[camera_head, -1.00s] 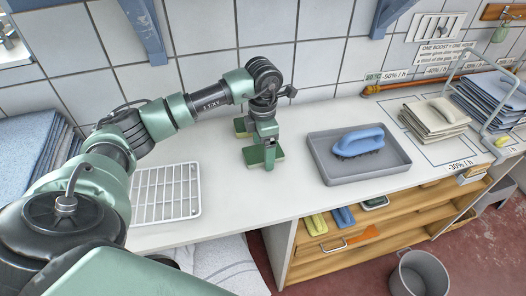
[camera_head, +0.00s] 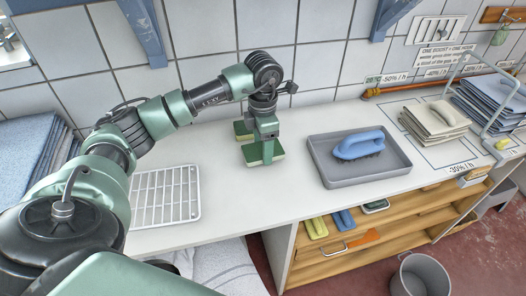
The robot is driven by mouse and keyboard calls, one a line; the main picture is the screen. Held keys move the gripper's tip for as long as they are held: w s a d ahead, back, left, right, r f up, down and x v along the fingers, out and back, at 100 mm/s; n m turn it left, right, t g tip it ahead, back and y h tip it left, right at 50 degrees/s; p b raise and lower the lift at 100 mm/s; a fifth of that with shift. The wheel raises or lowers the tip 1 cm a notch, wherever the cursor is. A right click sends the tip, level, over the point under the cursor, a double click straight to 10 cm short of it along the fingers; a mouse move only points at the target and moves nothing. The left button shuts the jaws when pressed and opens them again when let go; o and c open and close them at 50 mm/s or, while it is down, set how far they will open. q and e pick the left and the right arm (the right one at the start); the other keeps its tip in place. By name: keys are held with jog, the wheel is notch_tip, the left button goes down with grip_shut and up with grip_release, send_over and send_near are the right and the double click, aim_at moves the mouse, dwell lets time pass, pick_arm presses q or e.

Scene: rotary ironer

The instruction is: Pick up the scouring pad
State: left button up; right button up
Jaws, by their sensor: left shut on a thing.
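The scouring pad (camera_head: 277,154), green on top with a cream underside, is at the fingertips of my left gripper (camera_head: 266,150) on the white counter. The gripper points down from above and is shut on the pad, with its fingers covering the pad's middle. A similar green and cream piece (camera_head: 241,130) shows just behind the gripper; I cannot tell whether it is a separate pad. Any gap between the pad and the counter is too small to tell. My right gripper is out of view.
A white wire rack (camera_head: 165,196) lies left of the gripper. A grey tray (camera_head: 365,180) with a blue-handled brush (camera_head: 360,144) stands to the right. Folded cloths (camera_head: 434,120) lie farther right. The tiled wall is close behind; the counter (camera_head: 230,205) in front is clear.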

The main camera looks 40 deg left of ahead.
pick_arm(q)
notch_tip(320, 180, up, 18)
dwell(0.4)
jog(key=shift+o, duration=1.3)
jog(key=shift+f, duration=0.1)
jog(key=shift+c, duration=0.8)
jog(key=shift+d, duration=0.1)
